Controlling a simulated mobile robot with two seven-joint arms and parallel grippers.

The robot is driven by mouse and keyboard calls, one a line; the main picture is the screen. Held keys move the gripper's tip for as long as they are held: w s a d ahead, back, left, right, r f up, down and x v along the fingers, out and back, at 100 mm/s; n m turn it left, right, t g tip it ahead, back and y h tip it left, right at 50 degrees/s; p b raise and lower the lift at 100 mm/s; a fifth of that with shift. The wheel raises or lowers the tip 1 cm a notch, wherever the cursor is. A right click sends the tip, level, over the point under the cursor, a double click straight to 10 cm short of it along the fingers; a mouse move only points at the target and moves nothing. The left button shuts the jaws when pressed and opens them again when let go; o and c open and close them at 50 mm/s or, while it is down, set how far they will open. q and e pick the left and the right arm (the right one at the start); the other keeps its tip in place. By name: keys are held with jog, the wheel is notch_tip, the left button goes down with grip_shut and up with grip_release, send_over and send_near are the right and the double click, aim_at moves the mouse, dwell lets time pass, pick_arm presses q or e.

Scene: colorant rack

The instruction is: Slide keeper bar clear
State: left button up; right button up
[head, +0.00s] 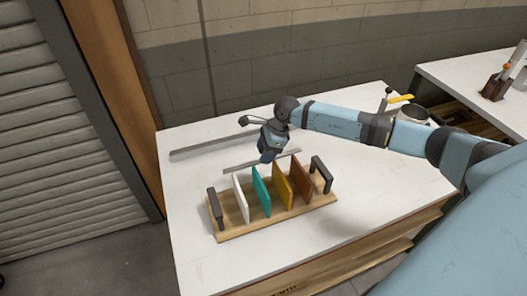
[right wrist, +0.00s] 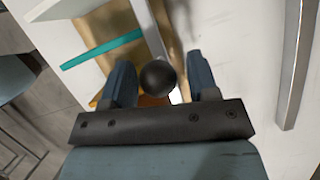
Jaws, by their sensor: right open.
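The colorant rack has a wooden base (head: 262,227), black end handles, and upright white (head: 240,200), teal (head: 261,190), yellow (head: 282,185) and brown (head: 302,180) panels. The keeper bar (head: 288,154) is a thin grey bar along the back of the rack. In the right wrist view the bar (right wrist: 147,22) ends at a black ball knob (right wrist: 158,78). My right gripper (head: 266,158) is open above the bar; in the right wrist view its fingers (right wrist: 160,66) flank the knob. Contact cannot be told. My left gripper is out of view.
A longer grey rail (head: 210,147) lies behind the rack on the white table (head: 190,190); it also shows in the right wrist view (right wrist: 294,65). A device with a yellow lever (head: 401,98) stands behind my right arm. The table's left side is clear.

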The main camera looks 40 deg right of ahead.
jog(key=shift+w+a+f, duration=0.1)
jog(key=shift+a+f, duration=0.15)
jog(key=shift+f, duration=0.3)
grip_shut()
jog(key=shift+w+d+f+b, duration=0.15)
jog(key=shift+w+b, duration=0.15)
jog(key=shift+b, duration=0.6)
jog(key=shift+r, duration=0.2)
grip_release()
